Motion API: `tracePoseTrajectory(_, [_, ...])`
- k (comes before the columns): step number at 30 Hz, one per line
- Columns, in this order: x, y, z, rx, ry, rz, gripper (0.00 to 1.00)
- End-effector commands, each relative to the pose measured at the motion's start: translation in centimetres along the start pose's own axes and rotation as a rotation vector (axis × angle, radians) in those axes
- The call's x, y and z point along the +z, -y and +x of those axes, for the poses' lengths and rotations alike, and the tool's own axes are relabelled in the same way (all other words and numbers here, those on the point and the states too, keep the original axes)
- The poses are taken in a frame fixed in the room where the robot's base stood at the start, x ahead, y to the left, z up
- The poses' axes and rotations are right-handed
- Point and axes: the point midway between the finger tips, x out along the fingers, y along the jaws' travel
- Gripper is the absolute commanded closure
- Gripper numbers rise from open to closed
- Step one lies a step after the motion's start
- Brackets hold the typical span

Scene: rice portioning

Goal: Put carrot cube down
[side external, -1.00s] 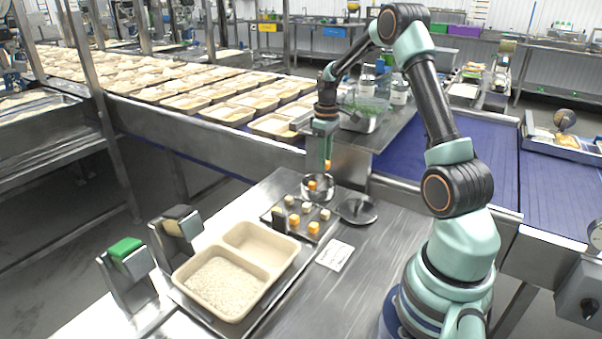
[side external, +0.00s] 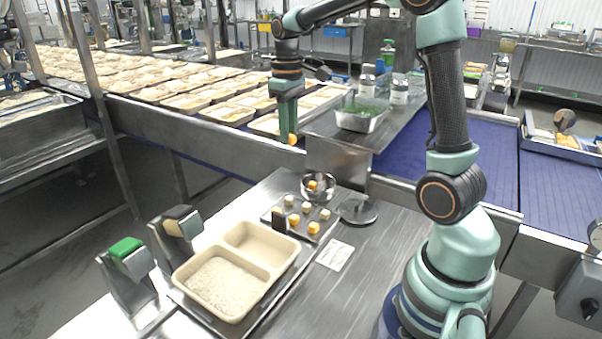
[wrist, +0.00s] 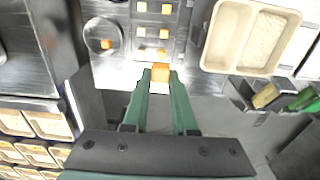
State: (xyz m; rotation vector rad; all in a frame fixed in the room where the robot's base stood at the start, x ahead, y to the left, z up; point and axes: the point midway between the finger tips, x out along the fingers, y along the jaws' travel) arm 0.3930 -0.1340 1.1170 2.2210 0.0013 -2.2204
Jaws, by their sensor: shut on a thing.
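My gripper (side external: 291,140) is shut on an orange carrot cube (side external: 292,139), held in the air above and behind the worktable's back edge. In the wrist view the cube (wrist: 160,71) sits between the fingertips of my gripper (wrist: 160,78), with a pale patch just below it. A small metal bowl (side external: 318,187) on the table has an orange cube inside; the bowl (wrist: 103,35) also shows at upper left of the wrist view. A dark tray (side external: 301,218) beside it holds several orange and pale cubes.
A two-compartment beige tray (side external: 270,243) with rice in its near compartment stands at the front. A round dark lid or dish (side external: 358,211) and a white card (side external: 335,255) lie nearby. A conveyor with several filled trays (side external: 225,113) runs behind. Bare table lies at right.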

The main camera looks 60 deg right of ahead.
Motion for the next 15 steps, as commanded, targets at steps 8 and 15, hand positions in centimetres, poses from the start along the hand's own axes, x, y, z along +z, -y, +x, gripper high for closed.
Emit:
tracePoseTrajectory(8, [3.4,11.8,-0.5,0.000,-0.002,-0.010,1.00])
tracePoseTrajectory(15, [5.7,15.6,-0.2,0.000,-0.001,-0.001,1.00])
